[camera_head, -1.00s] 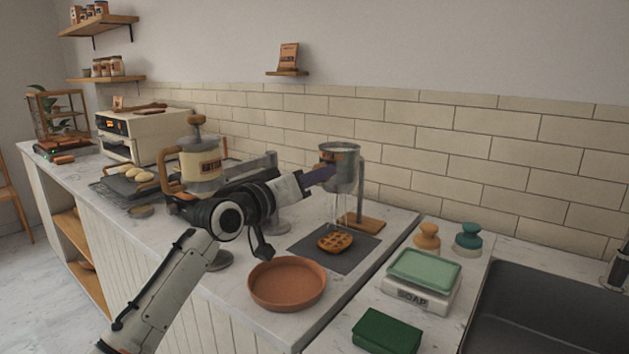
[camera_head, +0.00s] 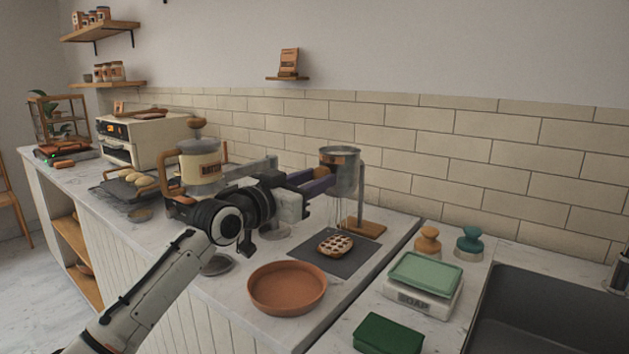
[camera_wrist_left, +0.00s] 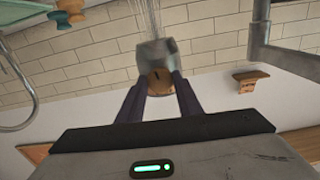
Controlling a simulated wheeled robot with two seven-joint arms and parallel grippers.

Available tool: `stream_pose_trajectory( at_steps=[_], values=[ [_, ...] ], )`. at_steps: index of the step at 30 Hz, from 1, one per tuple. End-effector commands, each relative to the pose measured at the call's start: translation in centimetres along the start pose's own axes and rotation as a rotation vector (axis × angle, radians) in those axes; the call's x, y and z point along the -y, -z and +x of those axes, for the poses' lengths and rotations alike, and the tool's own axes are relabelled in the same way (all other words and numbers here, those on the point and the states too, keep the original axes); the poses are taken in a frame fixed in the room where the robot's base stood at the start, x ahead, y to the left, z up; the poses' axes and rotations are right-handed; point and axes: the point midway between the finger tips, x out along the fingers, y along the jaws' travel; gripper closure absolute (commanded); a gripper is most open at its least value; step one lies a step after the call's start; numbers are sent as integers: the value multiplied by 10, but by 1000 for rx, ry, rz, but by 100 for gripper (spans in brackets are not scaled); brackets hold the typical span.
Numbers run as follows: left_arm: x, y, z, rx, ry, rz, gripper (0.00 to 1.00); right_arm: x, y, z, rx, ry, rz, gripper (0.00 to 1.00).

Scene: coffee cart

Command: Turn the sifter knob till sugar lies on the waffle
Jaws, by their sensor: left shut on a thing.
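The metal sifter (camera_head: 343,171) hangs from a stand with a wooden base. White sugar falls from it in thin streams. The waffle (camera_head: 334,245) lies below on a dark mat (camera_head: 359,257), with white sugar on its top. My left gripper (camera_head: 318,178) is shut on the sifter's wooden knob (camera_head: 323,172). In the left wrist view, the fingers (camera_wrist_left: 160,88) hold the round brown knob (camera_wrist_left: 160,84), and the sifter (camera_wrist_left: 152,52) is behind it. My right gripper is in neither view.
A terracotta dish (camera_head: 287,289) stands in front of the mat. A cream dispenser (camera_head: 200,167) is behind my arm. A soap scale (camera_head: 422,284), green block (camera_head: 388,333) and dark sink (camera_head: 550,310) are at the right.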

Motion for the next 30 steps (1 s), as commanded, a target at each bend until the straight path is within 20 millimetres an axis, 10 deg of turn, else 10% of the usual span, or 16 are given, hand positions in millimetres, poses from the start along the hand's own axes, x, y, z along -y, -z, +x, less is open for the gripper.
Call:
stream_pose_trajectory(
  at_steps=[10,11,14,30],
  values=[
    [0,-2,0,4,0,1,90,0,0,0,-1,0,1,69],
    [0,-2,0,4,0,1,63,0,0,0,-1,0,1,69],
    [0,-2,0,4,0,1,49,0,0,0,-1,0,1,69],
    [0,-2,-23,1,0,1,49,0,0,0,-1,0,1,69]
  ],
)
